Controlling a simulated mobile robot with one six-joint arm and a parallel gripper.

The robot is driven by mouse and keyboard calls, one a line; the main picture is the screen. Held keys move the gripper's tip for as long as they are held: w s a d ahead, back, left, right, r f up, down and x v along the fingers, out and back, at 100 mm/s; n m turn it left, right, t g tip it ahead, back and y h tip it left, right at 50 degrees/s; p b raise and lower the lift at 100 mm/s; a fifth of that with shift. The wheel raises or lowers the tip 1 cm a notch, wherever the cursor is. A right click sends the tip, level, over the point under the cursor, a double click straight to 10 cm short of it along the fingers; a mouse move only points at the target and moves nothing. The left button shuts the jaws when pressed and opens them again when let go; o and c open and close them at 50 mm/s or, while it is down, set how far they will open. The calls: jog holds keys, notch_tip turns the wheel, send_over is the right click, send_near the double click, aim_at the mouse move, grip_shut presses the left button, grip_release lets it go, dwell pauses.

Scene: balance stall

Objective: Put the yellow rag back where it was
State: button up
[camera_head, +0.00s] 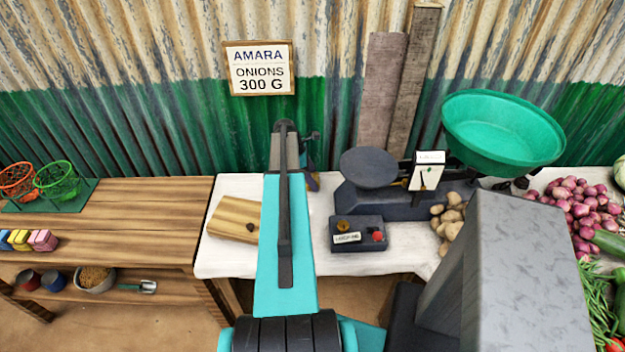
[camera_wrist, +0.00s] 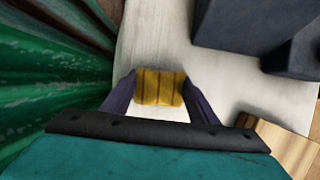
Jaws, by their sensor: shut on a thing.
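The yellow rag (camera_wrist: 159,88) shows in the wrist view as a small folded piece with darker stripes. My gripper (camera_wrist: 160,90) is shut on it, with one dark finger at each side. White tabletop shows around the rag; I cannot tell whether the rag touches it. In the head view my arm covers the rag almost wholly, and only a bit of my gripper (camera_head: 313,182) shows at the back of the white-covered table (camera_head: 222,262), near the corrugated wall.
A balance scale (camera_head: 385,205) with a green basin (camera_head: 500,125) stands right of my gripper. A dark box with a red button (camera_head: 358,235) is in front of the scale. A wooden board (camera_head: 234,218) lies left of my arm. Potatoes (camera_head: 447,222) and onions (camera_head: 580,205) are further right.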

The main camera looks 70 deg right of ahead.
jog(key=o, duration=0.9)
jog(key=shift+o, duration=0.2)
jog(key=shift+r, duration=0.2)
jog(key=b+v, duration=0.3)
jog(key=v, duration=0.9)
